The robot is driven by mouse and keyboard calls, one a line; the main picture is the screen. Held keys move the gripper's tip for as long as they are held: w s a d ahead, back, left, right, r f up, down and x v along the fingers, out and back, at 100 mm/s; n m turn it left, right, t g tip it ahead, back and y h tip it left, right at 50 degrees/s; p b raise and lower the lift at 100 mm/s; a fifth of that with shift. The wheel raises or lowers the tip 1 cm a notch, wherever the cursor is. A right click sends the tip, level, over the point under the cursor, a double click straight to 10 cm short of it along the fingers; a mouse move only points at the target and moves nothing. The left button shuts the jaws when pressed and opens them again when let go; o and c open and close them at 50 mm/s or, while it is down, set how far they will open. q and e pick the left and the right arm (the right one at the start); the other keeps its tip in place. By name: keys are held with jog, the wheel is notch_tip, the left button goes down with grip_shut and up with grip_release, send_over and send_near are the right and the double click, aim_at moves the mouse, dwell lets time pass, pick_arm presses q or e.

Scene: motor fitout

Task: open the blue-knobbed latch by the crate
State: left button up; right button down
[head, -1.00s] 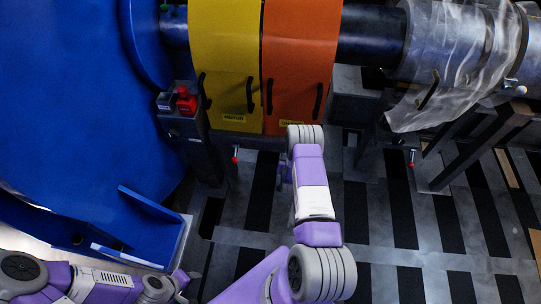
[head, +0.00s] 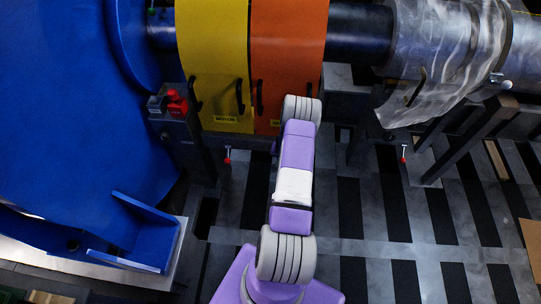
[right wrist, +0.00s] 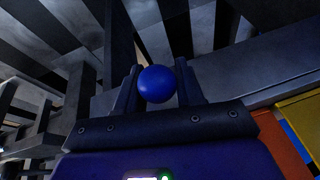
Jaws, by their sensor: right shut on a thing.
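A round blue knob (right wrist: 157,84) shows in the right wrist view, between the two dark fingers of my right gripper (right wrist: 158,88). The gripper is shut on it. The rest of the latch is hidden behind the knob and the gripper. In the head view my right arm reaches up the middle, and its gripper and the knob are hidden behind the arm, near the orange cover. My left gripper is not in the head view. I cannot make out the crate for certain.
A yellow guard (head: 212,60) and an orange guard (head: 289,50) with black handles cover the shaft. A big blue housing (head: 60,90) stands at the left. A red button box (head: 176,103), red-tipped pins and dark frame legs (head: 470,140) stand nearby. The striped floor is open at lower right.

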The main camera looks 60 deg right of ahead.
dwell(0.3)
jog(key=c, duration=0.8)
grip_release()
jog(key=shift+r, duration=0.15)
jog(key=p+v, duration=0.2)
jog(key=v, duration=0.5)
jog(key=shift+r, duration=0.2)
